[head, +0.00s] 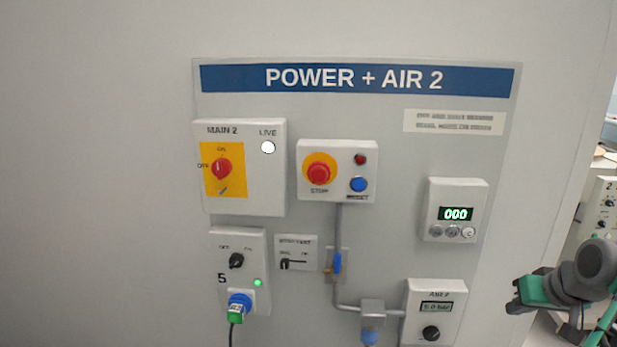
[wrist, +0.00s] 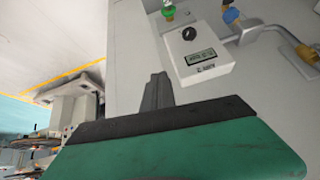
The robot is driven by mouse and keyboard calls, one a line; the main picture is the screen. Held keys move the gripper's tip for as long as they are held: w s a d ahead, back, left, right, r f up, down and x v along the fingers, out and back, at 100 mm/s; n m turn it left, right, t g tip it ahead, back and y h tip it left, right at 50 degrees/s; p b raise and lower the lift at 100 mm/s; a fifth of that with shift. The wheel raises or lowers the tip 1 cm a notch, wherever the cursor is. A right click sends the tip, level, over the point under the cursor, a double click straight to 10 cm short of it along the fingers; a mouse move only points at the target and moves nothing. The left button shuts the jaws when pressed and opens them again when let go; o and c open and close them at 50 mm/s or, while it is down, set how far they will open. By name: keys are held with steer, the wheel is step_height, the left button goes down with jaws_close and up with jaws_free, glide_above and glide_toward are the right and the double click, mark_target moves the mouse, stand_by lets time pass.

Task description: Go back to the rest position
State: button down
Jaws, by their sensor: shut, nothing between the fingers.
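My gripper (head: 515,296) is at the lower right of the head view, in front of the wall and to the right of the POWER + AIR 2 panel (head: 400,160). It is apart from every control on the panel. In the wrist view its dark fingers (wrist: 157,88) are shut and empty, beyond my green gripper body. The AIR 2 box (head: 433,312) is the control closest to it in the head view. The same kind of box with a knob and display shows in the wrist view (wrist: 196,52), apart from the fingers.
The panel carries the MAIN 2 switch (head: 221,168) with a white LIVE lamp, a red STOP button (head: 318,173), a counter (head: 456,214) reading 000, a blue valve lever (head: 337,264) and a plug (head: 237,312). Another station (head: 602,205) stands at the right edge. The wall left of the panel is bare.

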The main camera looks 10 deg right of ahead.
steer(key=s+a+f+m+g, duration=0.2)
steer(key=s+f+m, duration=0.2)
steer(key=s+f, duration=0.25)
steer(key=s+a+f+g, duration=0.25)
steer(key=a+f, duration=0.35)
steer(key=a, duration=0.6)
steer(key=w+a+r+n+t, duration=0.1)
steer(key=w+a+n, duration=0.2)
steer(key=a, duration=0.8)
steer(key=w+a+r+n+y, duration=0.1)
steer(key=a+n, duration=0.4)
steer(key=a, duration=0.6)
steer(key=shift+w+a+r+t, duration=0.4)
steer(key=shift+w+r, duration=0.2)
steer(key=shift+w, duration=0.4)
